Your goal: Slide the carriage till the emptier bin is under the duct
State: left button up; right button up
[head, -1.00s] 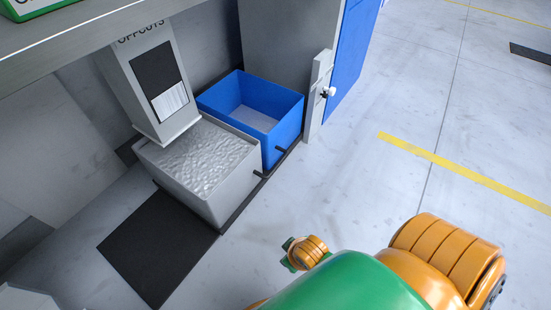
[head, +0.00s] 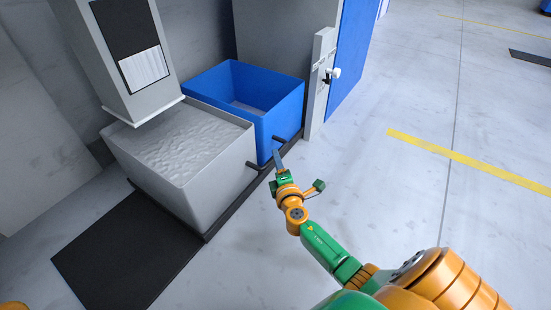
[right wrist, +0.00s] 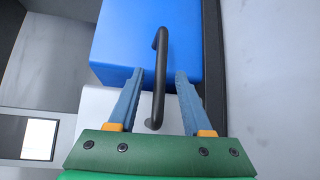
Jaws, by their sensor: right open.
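The grey bin (head: 190,190) stands under the duct (head: 128,75) and is filled nearly to its rim with pale, lumpy material. A black bar handle (right wrist: 160,75) runs across the fronts of both bins. My right gripper (head: 277,158) is at the handle; in the right wrist view its open fingers (right wrist: 159,73) lie on either side of the bar, apart from it. My left gripper is out of view.
A black mat (head: 125,250) lies on the floor at the near left end of the track. A grey post (head: 320,85) with a white knob and a blue panel (head: 352,70) stand beyond the blue bin.

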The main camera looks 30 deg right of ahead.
jog(key=x, duration=0.1)
jog(key=b+x, duration=0.1)
jog(key=x, duration=0.1)
jog(key=shift+f, duration=0.25)
jog(key=shift+w+d+r, duration=0.1)
jog(key=shift+w+d, duration=0.05)
jog(key=shift+w, duration=0.25)
grip_shut()
dwell(0.7)
